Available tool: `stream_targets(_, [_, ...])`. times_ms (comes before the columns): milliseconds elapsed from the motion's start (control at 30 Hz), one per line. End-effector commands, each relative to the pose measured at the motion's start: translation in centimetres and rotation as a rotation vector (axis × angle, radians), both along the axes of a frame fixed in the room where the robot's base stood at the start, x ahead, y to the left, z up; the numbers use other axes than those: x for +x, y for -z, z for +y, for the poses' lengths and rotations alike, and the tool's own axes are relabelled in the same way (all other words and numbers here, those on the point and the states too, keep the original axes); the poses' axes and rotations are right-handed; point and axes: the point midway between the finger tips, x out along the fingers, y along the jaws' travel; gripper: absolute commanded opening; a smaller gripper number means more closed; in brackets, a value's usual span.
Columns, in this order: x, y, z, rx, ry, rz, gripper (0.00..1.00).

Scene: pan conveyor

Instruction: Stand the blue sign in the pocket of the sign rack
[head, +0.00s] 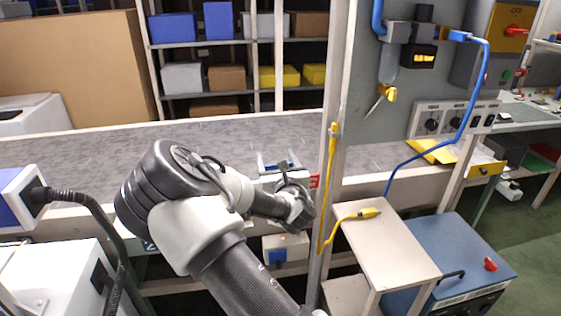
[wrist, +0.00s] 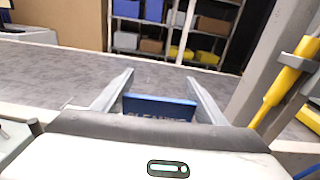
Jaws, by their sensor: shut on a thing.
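My gripper (head: 277,157) is over the near edge of the conveyor, its fingers pointing away from me. In the wrist view my gripper (wrist: 160,76) has one finger on each side of the blue sign (wrist: 160,105). It is shut on the sign, gripping it by its left and right ends. Pale lettering shows on the sign's face, its lower part hidden by the gripper body. In the head view only a small bit of blue shows between the fingers. I cannot make out the sign rack or its pocket in either view.
The grey conveyor belt (head: 90,150) runs across behind my gripper. A metal post (head: 326,200) with a yellow cable stands close at right. A beige stand (head: 385,245) and a blue cabinet (head: 470,255) are at front right. Shelves with bins are behind.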

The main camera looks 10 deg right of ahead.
Motion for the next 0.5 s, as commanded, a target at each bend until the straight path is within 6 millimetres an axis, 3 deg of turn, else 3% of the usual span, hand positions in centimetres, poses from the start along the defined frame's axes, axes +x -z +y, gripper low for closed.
stream_targets(100, [3.0, -1.2, -0.3, 0.012, 0.006, -0.013, 0.3])
stream_targets(200, [4.5, -1.4, -0.2, 0.016, 0.008, -0.02, 0.3])
stream_targets(500, [5.4, -1.5, -0.2, 0.017, 0.01, -0.025, 0.3])
